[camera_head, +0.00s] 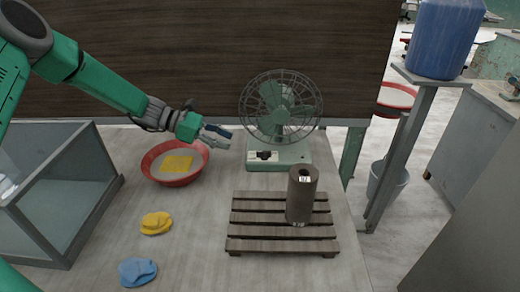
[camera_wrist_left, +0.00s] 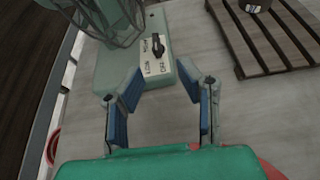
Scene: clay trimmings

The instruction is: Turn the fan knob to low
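A green desk fan (camera_head: 281,107) with a round wire cage stands at the back of the table. Its base has a pale panel with a black knob (camera_head: 264,155). In the left wrist view the knob (camera_wrist_left: 157,46) points toward the upper left of the picture, with small labels around it that are hard to read. My left gripper (camera_head: 226,137) is to the left of the fan base, above the table and apart from the knob. In the left wrist view the gripper (camera_wrist_left: 160,72) is open and empty, its blue-padded fingers spread toward the knob panel. My right gripper is not seen.
A wooden pallet (camera_head: 262,231) holds a dark cylinder (camera_head: 302,195). Yellow (camera_head: 156,223) and blue clay lumps (camera_head: 137,272) lie in front. A glass-sided box (camera_head: 62,190) stands left.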

